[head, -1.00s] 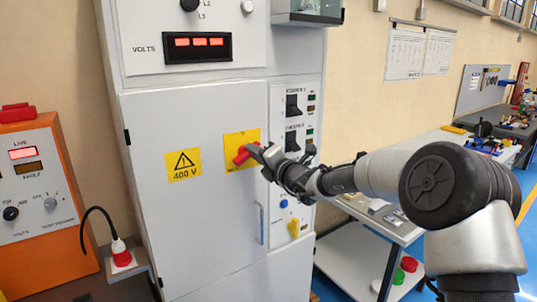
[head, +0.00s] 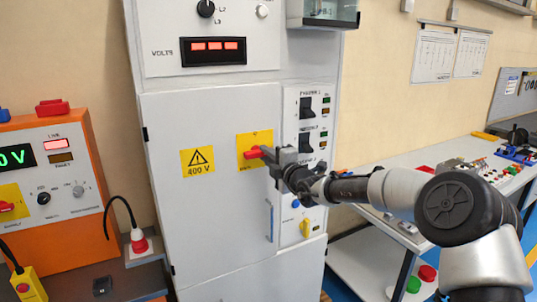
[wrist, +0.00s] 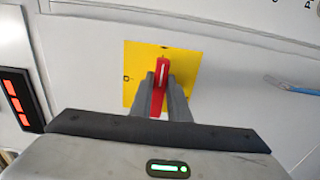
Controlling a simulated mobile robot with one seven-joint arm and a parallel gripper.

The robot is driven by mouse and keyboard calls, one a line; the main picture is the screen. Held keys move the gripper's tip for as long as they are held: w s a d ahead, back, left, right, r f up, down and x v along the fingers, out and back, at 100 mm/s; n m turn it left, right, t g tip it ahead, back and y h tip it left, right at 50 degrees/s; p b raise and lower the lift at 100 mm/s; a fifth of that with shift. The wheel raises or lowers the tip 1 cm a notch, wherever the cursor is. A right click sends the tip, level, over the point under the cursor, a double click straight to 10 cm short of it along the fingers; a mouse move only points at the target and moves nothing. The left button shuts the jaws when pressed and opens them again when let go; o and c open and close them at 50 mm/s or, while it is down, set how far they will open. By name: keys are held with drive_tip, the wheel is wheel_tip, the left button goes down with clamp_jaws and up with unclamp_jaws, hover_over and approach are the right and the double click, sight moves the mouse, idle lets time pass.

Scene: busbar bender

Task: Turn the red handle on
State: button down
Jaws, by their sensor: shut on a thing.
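The red handle (head: 254,152) sits on a yellow square plate (head: 254,139) on the front of the grey cabinet. My gripper (head: 268,153) reaches it from the right in the head view. In the wrist view the red handle (wrist: 161,76) has a white line along it and lies between my two fingers (wrist: 161,100). The fingers are shut on it. The line runs nearly straight up in that picture, towards a small mark at the plate's top edge. Part of the handle is hidden by the fingers.
An orange unit (head: 60,190) stands at the left, a workbench (head: 425,165) at the right.

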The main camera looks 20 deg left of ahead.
idle(0.4)
drive_tip(key=c, duration=1.7)
unclamp_jaws()
drive_tip(key=b+v, duration=0.2)
drive_tip(key=v, duration=1.5)
drive_tip(key=shift+s+d, duration=0.1)
drive_tip(key=shift+s, duration=0.1)
